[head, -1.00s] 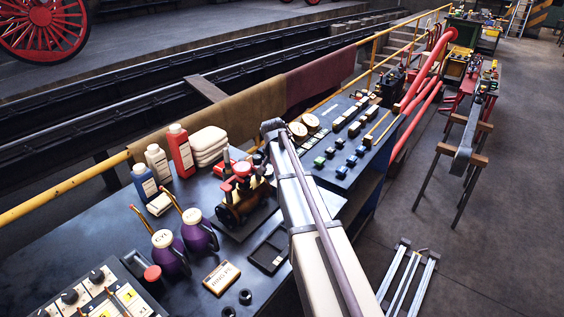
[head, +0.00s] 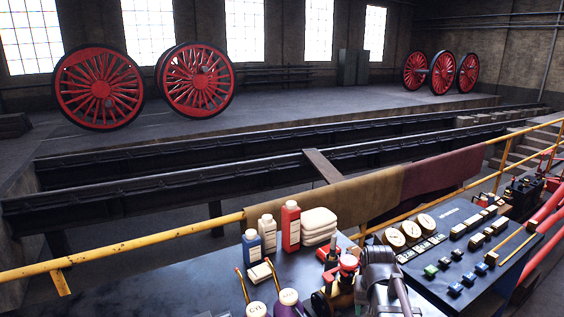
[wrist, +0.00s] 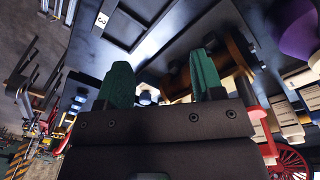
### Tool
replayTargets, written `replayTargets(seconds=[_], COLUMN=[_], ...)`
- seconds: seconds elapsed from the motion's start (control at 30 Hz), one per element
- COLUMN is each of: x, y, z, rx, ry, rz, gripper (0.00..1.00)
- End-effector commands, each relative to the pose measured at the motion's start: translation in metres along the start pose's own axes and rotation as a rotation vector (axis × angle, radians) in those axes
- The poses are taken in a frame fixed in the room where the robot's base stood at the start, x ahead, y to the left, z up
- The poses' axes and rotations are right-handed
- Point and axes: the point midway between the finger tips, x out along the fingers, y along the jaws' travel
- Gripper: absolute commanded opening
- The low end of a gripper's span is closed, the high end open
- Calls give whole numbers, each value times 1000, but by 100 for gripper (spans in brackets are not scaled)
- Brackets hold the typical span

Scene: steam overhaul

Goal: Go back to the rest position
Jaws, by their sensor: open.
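My gripper (wrist: 161,78) shows in the wrist view with its two green fingers apart and nothing between them. It is over or beside the dark bench (wrist: 160,30), with a brass-coloured part of the small engine (wrist: 235,50) just beyond the fingers. In the head view the upper end of my arm stands at the lower middle, in front of the bench. It partly hides the small brass and red engine (head: 345,290). The fingers cannot be made out in the head view.
A control panel (head: 460,240) lies to the right. A yellow railing (head: 130,247) runs behind. Red wheels (head: 98,88) stand beyond the pit.

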Motion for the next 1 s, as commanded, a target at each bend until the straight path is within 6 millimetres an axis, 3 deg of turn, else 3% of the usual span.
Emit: replayTargets(seconds=[0.03, 0.1, 0.2, 0.3, 1.0], x=[-3, -6, -9, -10, -10], y=[-15, -32, -49, -60, -60], z=[48, 87, 117, 117, 116], rx=[-71, -143, -194, -218, -216], ry=[-25, -50, -58, -56, -55], rz=[-22, -47, -60, -60, -60], gripper=[61, 61, 61, 61, 61])
